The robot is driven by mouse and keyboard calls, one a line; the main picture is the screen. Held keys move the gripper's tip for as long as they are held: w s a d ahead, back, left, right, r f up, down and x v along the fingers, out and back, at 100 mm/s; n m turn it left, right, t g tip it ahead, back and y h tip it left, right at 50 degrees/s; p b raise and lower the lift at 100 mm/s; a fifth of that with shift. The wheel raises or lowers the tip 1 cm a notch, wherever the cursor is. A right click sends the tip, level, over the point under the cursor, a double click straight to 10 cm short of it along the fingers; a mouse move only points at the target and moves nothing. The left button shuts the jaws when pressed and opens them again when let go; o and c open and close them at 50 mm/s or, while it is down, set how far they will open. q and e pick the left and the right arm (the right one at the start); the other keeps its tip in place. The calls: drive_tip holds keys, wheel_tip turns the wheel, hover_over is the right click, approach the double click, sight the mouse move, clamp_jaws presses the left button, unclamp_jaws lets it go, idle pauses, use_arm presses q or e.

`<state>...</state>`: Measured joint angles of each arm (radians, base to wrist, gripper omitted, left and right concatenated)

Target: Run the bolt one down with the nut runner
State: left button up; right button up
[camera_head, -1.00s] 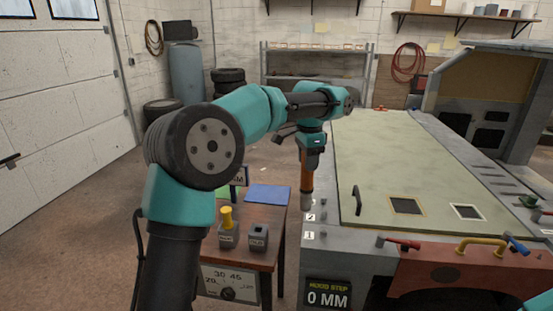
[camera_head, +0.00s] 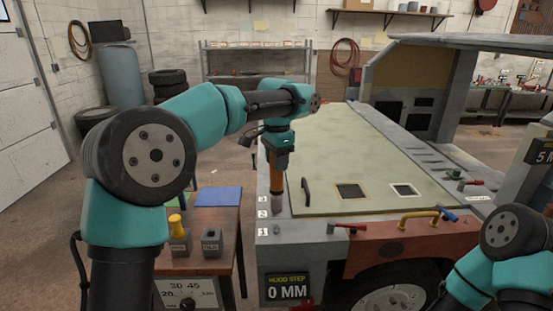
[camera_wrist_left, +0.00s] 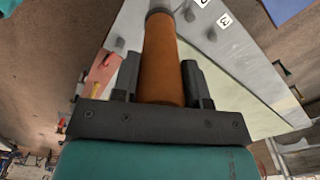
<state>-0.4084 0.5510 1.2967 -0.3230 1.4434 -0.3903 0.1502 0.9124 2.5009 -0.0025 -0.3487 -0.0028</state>
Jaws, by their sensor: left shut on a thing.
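My left gripper (camera_head: 277,150) is shut on the orange nut runner (camera_head: 276,176) and holds it upright, with its grey socket end down over the grey fender (camera_head: 310,229) of the frame. In the left wrist view the runner (camera_wrist_left: 162,60) stands between both fingers (camera_wrist_left: 160,82). The socket is right beside the number 3 and 2 labels in the head view. Whether it touches a bolt cannot be told. Bolt one (camera_head: 277,230) is a small grey stud by label 1 (camera_head: 263,231), nearer than the runner. My right gripper is out of view; only its arm shows at lower right.
A wooden side table (camera_head: 217,222) on the left bears two grey holders, one with a yellow piece (camera_head: 175,224), and a blue sheet (camera_head: 219,196). A sign reading 0 MM (camera_head: 288,289) hangs on the front. Red (camera_head: 348,227) and yellow handles (camera_head: 419,217) stand to the right.

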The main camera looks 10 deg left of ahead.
sight(277, 183)
use_arm(q)
drive_tip(key=shift+f, duration=4)
idle(1.8)
drive_tip(key=shift+r, duration=0.15)
drive_tip(key=shift+r, duration=2.85)
drive_tip(key=shift+d, duration=0.1)
